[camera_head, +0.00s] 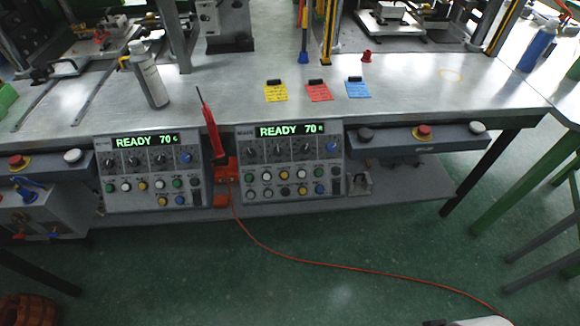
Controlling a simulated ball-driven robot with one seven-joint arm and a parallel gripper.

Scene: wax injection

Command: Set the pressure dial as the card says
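Two control panels hang on the bench front. The left panel (122,171) and the right panel (260,156) each have a green display; both begin with READY 70. Under each display is a row of several dark dials, such as one on the left panel (135,161) and one on the right panel (279,150). Their labels and settings are too small to read. A yellow card (276,94), a red card (319,94) and a blue card (357,90) lie on the bench in dark holders; their writing is not legible.
A red pen-like tool (211,130) stands between the panels, near an orange cable (300,262) trailing across the floor. Button boxes (415,142) flank the panels. A grey bottle (148,76) stands on the bench (225,85). The green floor (370,225) before the bench is mostly clear.

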